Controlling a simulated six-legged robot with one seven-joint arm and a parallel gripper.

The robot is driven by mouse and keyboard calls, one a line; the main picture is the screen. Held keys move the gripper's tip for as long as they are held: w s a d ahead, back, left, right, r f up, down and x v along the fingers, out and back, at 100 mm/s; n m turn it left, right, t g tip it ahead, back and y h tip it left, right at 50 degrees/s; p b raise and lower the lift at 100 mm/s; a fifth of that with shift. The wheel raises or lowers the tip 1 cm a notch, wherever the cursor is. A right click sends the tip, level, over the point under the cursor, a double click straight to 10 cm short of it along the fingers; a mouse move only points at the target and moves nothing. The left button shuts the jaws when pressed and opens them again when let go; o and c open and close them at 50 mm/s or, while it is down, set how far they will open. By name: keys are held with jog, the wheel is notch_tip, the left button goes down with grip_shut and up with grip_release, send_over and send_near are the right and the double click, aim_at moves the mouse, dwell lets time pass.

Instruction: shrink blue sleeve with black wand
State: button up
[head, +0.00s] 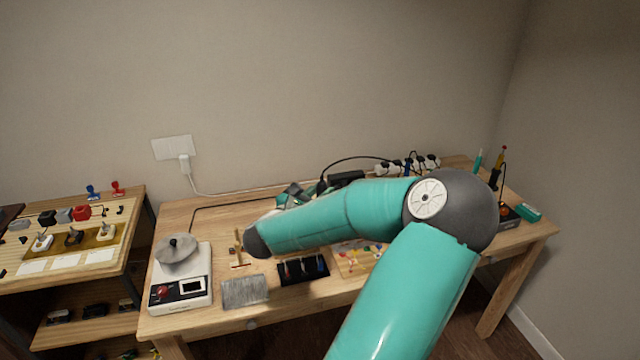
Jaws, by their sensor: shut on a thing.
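My gripper (291,194) is at the back middle of the workbench, mostly hidden behind my teal arm. It is shut on a dark thing that appears to be the black wand (346,178). A black cable arches from there to the right. The fingertips and the wand's tip are not clear. I cannot make out the blue sleeve for sure. A small wooden stand (237,250) and a black tray (290,274) with small coloured pieces are in front of my arm.
A white scale-like device (181,290) with a round grey top stands at the bench's left. A grey block (245,291) lies at the front edge. A power strip (408,165) with plugs is at the back right. A side table (100,262) stands left.

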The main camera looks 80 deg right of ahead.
jog(key=shift+w+a+f, duration=0.1)
jog(key=shift+a+f, duration=0.1)
jog(key=shift+f, duration=0.75)
jog(key=shift+d+f, duration=0.1)
jog(key=shift+f, duration=1.95)
